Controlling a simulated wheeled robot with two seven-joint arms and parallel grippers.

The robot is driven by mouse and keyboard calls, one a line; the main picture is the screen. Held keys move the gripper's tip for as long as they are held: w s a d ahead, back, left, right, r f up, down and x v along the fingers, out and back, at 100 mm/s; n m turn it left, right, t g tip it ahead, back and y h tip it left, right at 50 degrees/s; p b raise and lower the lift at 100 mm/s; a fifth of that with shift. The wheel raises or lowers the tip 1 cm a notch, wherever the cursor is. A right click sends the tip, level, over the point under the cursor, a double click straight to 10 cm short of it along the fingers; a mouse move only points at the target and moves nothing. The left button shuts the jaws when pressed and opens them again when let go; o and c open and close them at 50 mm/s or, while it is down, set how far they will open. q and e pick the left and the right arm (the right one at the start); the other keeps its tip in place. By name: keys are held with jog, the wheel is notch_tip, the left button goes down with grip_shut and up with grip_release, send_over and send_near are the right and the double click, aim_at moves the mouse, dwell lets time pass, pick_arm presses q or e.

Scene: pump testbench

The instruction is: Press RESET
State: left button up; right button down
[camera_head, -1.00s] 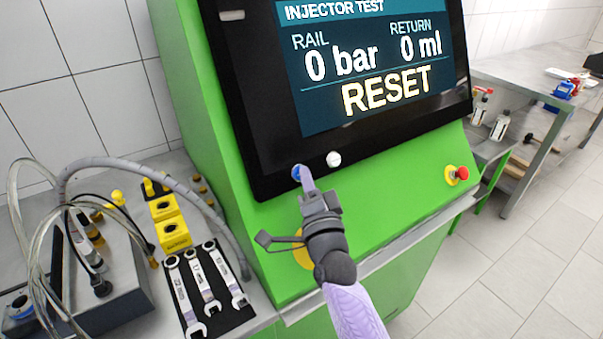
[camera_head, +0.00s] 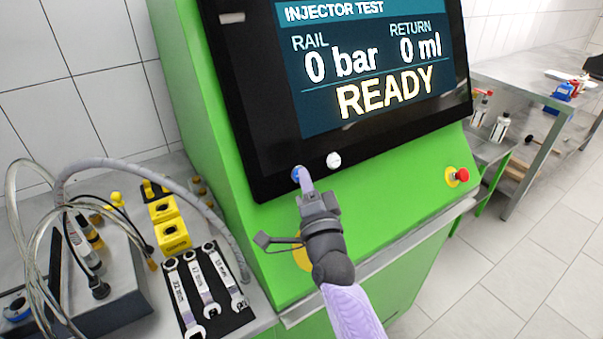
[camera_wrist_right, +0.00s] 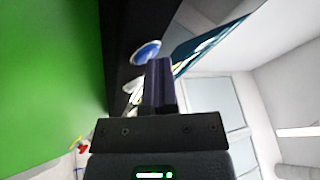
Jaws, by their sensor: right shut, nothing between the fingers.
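The screen (camera_head: 375,68) on the green test bench reads INJECTOR TEST, RAIL 0 bar, RETURN 0 ml and READY. A blue button (camera_head: 297,172) sits on the black bezel below the screen, with a white button (camera_head: 333,160) to its right. My right gripper (camera_head: 307,182) is shut and empty, its fingertips at the blue button and partly covering it. In the right wrist view the blue button (camera_wrist_right: 146,52) shows just beyond the fingertips (camera_wrist_right: 159,66); I cannot tell whether they touch it. My left gripper is not in view.
A red emergency knob (camera_head: 461,174) sits on the green panel at right. Wrenches (camera_head: 205,285) lie on a black mat at left, near yellow blocks (camera_head: 170,232) and a grey box with hoses (camera_head: 110,285). A grey table (camera_head: 540,85) stands at the back right.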

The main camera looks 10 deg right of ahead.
jog(key=shift+s+d+r+p, duration=0.2)
jog(key=shift+s+r+p, duration=0.15)
jog(key=shift+s+p, duration=0.35)
jog(key=s+p, duration=0.1)
jog(key=s+d+r+p, duration=0.1)
jog(key=s+p, duration=0.1)
jog(key=s+r+p, duration=0.1)
jog(key=shift+s+d, duration=0.15)
jog(key=shift+d, duration=0.15)
dwell(0.4)
